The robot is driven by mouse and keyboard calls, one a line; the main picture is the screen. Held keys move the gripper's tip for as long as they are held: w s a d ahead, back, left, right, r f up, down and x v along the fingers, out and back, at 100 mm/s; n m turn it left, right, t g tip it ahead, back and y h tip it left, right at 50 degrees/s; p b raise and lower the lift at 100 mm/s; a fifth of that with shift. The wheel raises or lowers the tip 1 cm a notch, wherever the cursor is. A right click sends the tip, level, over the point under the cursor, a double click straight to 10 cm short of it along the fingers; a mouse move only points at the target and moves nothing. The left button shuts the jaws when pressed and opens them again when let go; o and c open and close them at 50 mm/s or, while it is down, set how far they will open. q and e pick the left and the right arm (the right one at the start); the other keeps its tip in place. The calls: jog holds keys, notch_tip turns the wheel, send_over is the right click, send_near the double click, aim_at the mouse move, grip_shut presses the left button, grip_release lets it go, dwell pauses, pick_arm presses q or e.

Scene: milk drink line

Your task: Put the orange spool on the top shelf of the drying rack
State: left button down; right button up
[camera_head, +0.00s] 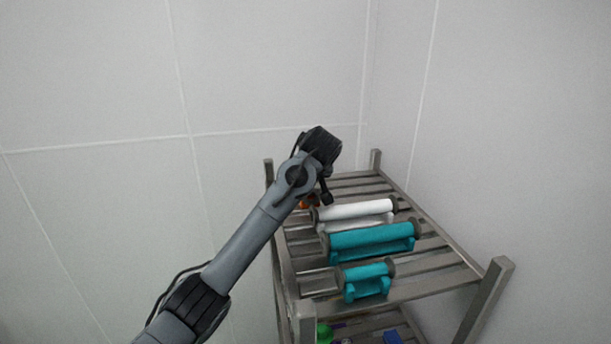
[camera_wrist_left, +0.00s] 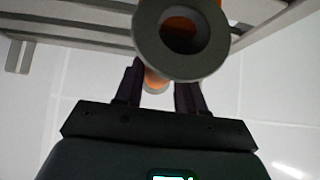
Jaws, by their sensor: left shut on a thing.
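The orange spool (camera_wrist_left: 155,83) shows between the two dark fingers of my left gripper (camera_wrist_left: 160,88) in the left wrist view. Its grey round end with a hole (camera_wrist_left: 148,38) is close to the camera and hides much of the rest. In the head view, a small part of the orange spool (camera_head: 305,201) shows behind my left wrist, at the far left of the top shelf of the drying rack (camera_head: 440,290). My left gripper is shut on the spool. I cannot tell whether the spool touches the slats. My right gripper is not in view.
A white spool (camera_head: 355,210), a long teal spool (camera_head: 370,240) and a short teal spool (camera_head: 366,277) lie on the top shelf. Green (camera_head: 323,333) and blue (camera_head: 392,337) things sit on a lower shelf. Corner posts rise above the shelf. Walls stand behind and right.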

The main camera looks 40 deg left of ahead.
pick_arm(q)
jog(key=c, duration=0.7)
grip_release()
jog(key=shift+o, duration=0.2)
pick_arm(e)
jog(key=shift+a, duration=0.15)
